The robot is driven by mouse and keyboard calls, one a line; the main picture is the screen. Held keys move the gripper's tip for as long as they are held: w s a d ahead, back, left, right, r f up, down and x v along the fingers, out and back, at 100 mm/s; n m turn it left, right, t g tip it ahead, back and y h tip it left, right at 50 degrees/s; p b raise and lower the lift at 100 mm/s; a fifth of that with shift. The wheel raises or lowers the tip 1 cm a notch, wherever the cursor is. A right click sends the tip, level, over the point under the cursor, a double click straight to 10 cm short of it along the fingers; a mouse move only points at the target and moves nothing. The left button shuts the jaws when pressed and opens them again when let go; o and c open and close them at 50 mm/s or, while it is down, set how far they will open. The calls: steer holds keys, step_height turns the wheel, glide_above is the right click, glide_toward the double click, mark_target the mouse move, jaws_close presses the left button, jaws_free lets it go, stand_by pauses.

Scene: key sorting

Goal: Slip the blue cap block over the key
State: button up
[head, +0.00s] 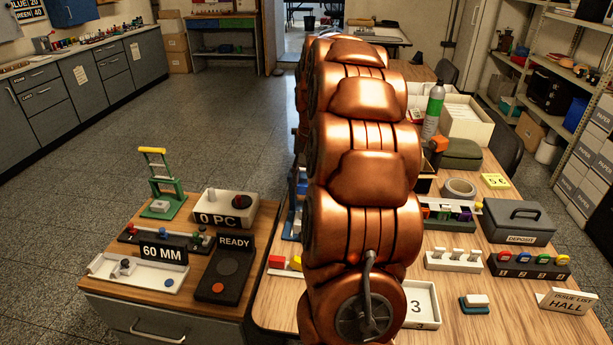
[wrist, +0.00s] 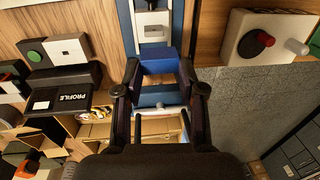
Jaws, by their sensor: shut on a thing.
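In the wrist view my gripper (wrist: 158,68) is shut on the blue cap block (wrist: 158,62), with a finger on each side of it. Just beyond the block is a blue stand with a pale block (wrist: 152,24) that has a dark slot near its top. I cannot make out the key for certain; it may be at this stand or hidden by the held block. Whether the cap block touches the stand cannot be told. In the head view my own copper arm hides the gripper and the block; only a blue edge of a fixture (head: 299,190) shows beside it.
In the wrist view a black PROFILE box (wrist: 66,100) and an open tray (wrist: 95,130) lie left, a white box with a red knob (wrist: 262,38) right. In the head view a grey DEPOSIT box (head: 517,222) and white pegs (head: 455,258) stand right of my arm.

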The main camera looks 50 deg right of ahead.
steer(key=shift+f+b, duration=1.15)
steer(key=shift+f, duration=2.65)
steer(key=shift+f, duration=0.2)
steer(key=o, duration=1)
steer(key=r, duration=0.8)
steer(key=s+r, duration=0.1)
steer(key=r, duration=0.3)
steer(key=shift+d, duration=0.35)
